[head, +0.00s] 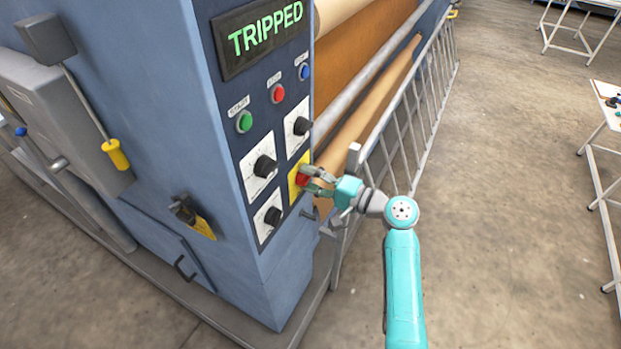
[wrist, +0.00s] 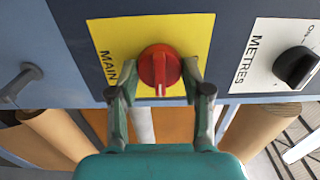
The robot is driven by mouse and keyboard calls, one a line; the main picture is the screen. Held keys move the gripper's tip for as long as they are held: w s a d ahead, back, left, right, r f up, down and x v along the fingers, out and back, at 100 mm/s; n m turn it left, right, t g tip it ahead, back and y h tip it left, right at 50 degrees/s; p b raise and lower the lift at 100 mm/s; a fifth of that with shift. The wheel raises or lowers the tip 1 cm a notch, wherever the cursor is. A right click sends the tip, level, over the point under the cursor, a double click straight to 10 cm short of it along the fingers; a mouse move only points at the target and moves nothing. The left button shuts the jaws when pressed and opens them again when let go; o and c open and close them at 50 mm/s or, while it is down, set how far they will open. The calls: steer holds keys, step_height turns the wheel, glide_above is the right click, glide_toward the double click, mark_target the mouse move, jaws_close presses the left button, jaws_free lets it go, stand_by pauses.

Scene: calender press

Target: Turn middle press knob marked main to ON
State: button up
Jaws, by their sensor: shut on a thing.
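The red main knob (wrist: 160,68) sits on a yellow plate (wrist: 195,28) marked MAIN in the wrist view. Its ridge runs up and down in that picture, with a pale mark at its lower end. No ON label is readable. In the head view the knob (head: 302,178) is partly hidden by my gripper (head: 316,182), and the yellow plate (head: 293,186) shows at its left. My gripper also shows in the wrist view (wrist: 158,76), its two fingers on either side of the knob, shut on it.
A METRES dial (wrist: 296,67) is beside the plate. The panel also holds black dials (head: 265,166), green (head: 244,122), red (head: 278,93) and blue (head: 304,72) buttons, and a display (head: 262,38) reading TRIPPED. A railing (head: 408,125) stands close right of my gripper.

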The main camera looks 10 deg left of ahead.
stand_by(0.4)
steer(key=o, duration=1.2)
steer(key=shift+c, duration=0.2)
steer(key=v, duration=1.2)
